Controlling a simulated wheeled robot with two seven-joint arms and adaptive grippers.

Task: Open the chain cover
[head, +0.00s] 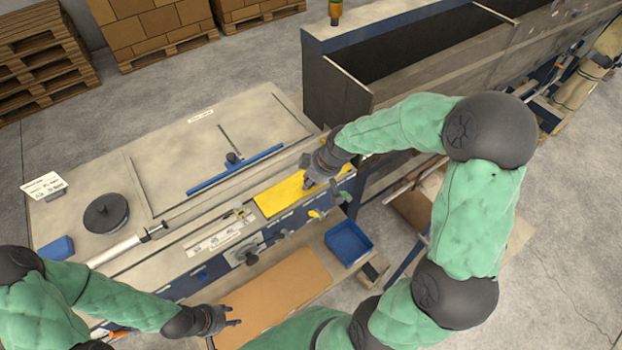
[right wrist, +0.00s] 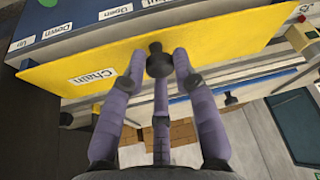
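The chain cover (head: 283,196) is a yellow flat panel on the front part of the machine top. In the right wrist view the cover (right wrist: 95,55) bears a "Chain" label and a black knob (right wrist: 158,62). My right gripper (head: 308,184) is over the cover's right part. In the right wrist view its fingers (right wrist: 159,68) surround the knob, very close to it; whether they press on it I cannot tell. In the head view the gripper hides the knob. My left gripper (head: 228,324) is empty, fingers apart, over the front shelf, away from the cover.
A blue tray (head: 348,243) and a brown board (head: 270,300) lie on the front shelf. A black round knob (head: 106,212) and a blue bar (head: 235,170) are on the machine top. A control panel (head: 243,252) sits below the cover. Pallets (head: 40,60) stand far behind.

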